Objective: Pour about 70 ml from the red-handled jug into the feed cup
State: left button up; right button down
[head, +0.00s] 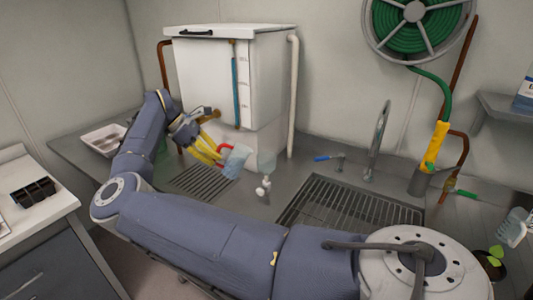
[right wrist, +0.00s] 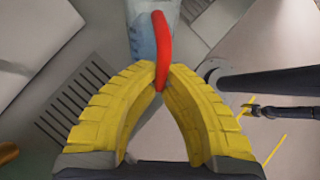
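The red-handled jug is a translucent bluish vessel (head: 237,163) in the head view, and it looks slightly tilted. My right gripper (head: 220,156) has yellow fingers that meet at the jug's red handle. In the right wrist view the fingers (right wrist: 160,78) close around the red handle (right wrist: 163,45), with the bluish jug body (right wrist: 140,38) beyond it. The liquid level is unclear. My left gripper is not in view.
A white tank (head: 205,75) stands behind the jug. A slotted drain (head: 203,182) lies below it. A sink grate (head: 350,205) and tap (head: 378,140) are to the right. A white tray (head: 103,140) is at left; a pale ribbed container (head: 513,228) and seedling (head: 493,256) are far right.

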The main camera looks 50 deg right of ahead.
aim_at(219, 149)
jog(key=shift+s+d+r+t+y, duration=0.3)
jog(key=shift+d+r+y, duration=0.15)
jog(key=shift+r, duration=0.2)
jog(key=shift+s+d+r+t+y, duration=0.2)
jog(key=shift+d+r+t+y, duration=0.2)
jog(key=shift+r, duration=0.2)
jog(key=shift+s+d+r+t+y, duration=0.15)
jog(key=shift+d+r+t+y, duration=0.1)
jog(key=shift+r+y, duration=0.35)
jog(key=shift+s+d+r+t+y, duration=0.15)
jog(key=shift+r+t+y, duration=0.1)
jog(key=shift+r+y, duration=0.35)
jog(key=shift+d+r+n, duration=0.1)
jog(key=shift+r+n, duration=0.2)
jog(key=shift+r, duration=0.15)
jog(key=shift+s+d+r+t+y, duration=0.25)
jog(key=shift+r+t+y, duration=0.1)
jog(key=shift+r+y, duration=0.15)
jog(key=shift+s+d+r+t+y, duration=0.1)
jog(key=shift+d+r+t+y, duration=0.15)
jog(key=shift+r+t+y, duration=0.15)
jog(key=shift+s+d+r+t+y, duration=0.25)
jog(key=shift+d+r+t+y, duration=0.15)
jog(key=shift+r+y, duration=0.25)
jog(key=shift+s+d+r+y, duration=0.3)
jog(key=shift+s+d, duration=0.1)
jog(key=shift+d, duration=0.25)
